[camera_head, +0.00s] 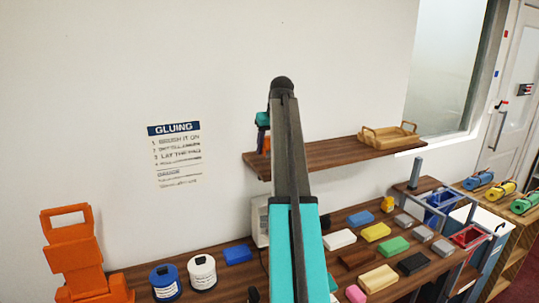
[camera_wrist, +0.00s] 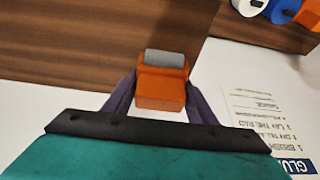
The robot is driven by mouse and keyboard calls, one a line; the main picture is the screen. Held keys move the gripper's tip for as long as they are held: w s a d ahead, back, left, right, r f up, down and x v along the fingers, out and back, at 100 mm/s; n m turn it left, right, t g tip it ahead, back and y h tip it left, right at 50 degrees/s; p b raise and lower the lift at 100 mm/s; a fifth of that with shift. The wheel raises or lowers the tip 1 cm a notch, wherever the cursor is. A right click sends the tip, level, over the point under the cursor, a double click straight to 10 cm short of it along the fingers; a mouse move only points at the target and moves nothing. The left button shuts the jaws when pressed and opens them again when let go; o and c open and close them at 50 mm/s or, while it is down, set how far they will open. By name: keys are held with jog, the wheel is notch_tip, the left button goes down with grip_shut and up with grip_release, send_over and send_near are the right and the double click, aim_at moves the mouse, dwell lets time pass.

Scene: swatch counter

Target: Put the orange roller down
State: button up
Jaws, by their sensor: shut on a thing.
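The orange roller (camera_wrist: 160,88) has a grey cylinder across its far end. In the wrist view my gripper (camera_wrist: 160,85) has its dark purple fingers shut on either side of the orange body. In the head view my gripper (camera_head: 263,130) is partly hidden behind my arm, near the left end of the wall shelf. A small part of the orange roller (camera_head: 266,145) shows below it there. The roller is in the air, with the shelf's wood behind it in the wrist view.
The wooden wall shelf (camera_head: 320,156) carries a wooden tray (camera_head: 388,135) at its right. Below, the counter (camera_head: 225,283) holds a blue pot (camera_head: 165,283), a white pot (camera_head: 202,272), an orange stand (camera_head: 75,255) and several coloured blocks. The shelf's middle looks clear.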

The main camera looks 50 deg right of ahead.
jog(key=shift+a+f+p, duration=0.1)
jog(key=shift+f+p, duration=0.7)
jog(key=shift+f, duration=0.9)
